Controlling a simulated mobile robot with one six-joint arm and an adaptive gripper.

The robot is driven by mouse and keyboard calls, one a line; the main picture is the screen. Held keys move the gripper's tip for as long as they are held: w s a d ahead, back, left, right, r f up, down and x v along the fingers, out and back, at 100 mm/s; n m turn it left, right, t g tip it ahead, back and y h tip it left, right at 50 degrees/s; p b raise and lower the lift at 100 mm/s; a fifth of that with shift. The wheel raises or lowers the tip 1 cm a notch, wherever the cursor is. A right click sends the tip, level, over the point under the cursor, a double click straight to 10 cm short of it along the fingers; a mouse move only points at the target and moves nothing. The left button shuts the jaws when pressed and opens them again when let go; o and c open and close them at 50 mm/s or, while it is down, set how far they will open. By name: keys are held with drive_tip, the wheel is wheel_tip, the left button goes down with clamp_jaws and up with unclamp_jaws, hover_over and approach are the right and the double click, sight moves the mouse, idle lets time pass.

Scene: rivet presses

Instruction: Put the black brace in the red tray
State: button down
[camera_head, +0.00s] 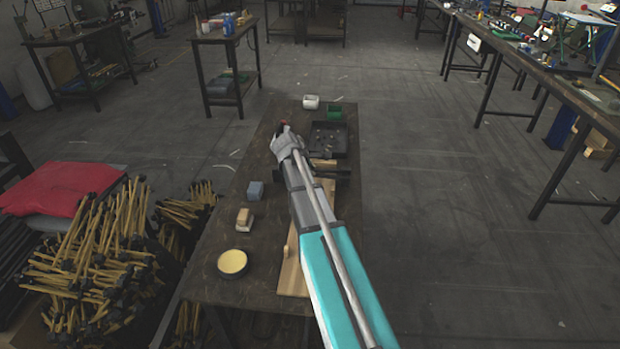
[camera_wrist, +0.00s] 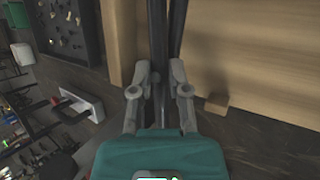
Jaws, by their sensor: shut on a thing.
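My gripper (camera_wrist: 160,76) is shut on a dark, narrow bar, the black brace (camera_wrist: 157,42), which runs upward from between the fingers in the wrist view. A second dark bar runs close beside it, and I cannot tell whether both belong to one piece. In the head view my gripper (camera_head: 284,135) is over the far part of the dark table, and its tips are hard to make out. A small red patch (camera_head: 284,123) shows just beyond it. In the wrist view red (camera_wrist: 55,101) also shows at a pale open container (camera_wrist: 80,106). The red tray is not clearly shown whole.
A black tray (camera_head: 343,152) with small parts stands right of my gripper, with a green bin (camera_head: 336,113) and a white bin (camera_head: 311,102) beyond. A wooden board (camera_head: 293,278), blue block (camera_head: 255,189) and round yellow-topped tin (camera_head: 232,263) are nearer. Floor right of the table is clear.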

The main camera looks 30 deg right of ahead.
drive_tip(key=shift+f+b, duration=0.6)
drive_tip(key=shift+f, duration=0.35)
drive_tip(key=shift+f, duration=0.1)
drive_tip(key=c, duration=0.6)
unclamp_jaws()
drive_tip(key=shift+r, duration=0.2)
drive_tip(key=shift+p+v, duration=1.05)
drive_tip(key=shift+v, duration=0.1)
drive_tip(key=p+v, duration=0.7)
drive_tip(key=v, duration=0.2)
drive_tip(key=shift+a+r+p, duration=0.2)
drive_tip(key=shift+r+p, duration=0.1)
drive_tip(key=shift+s, duration=0.15)
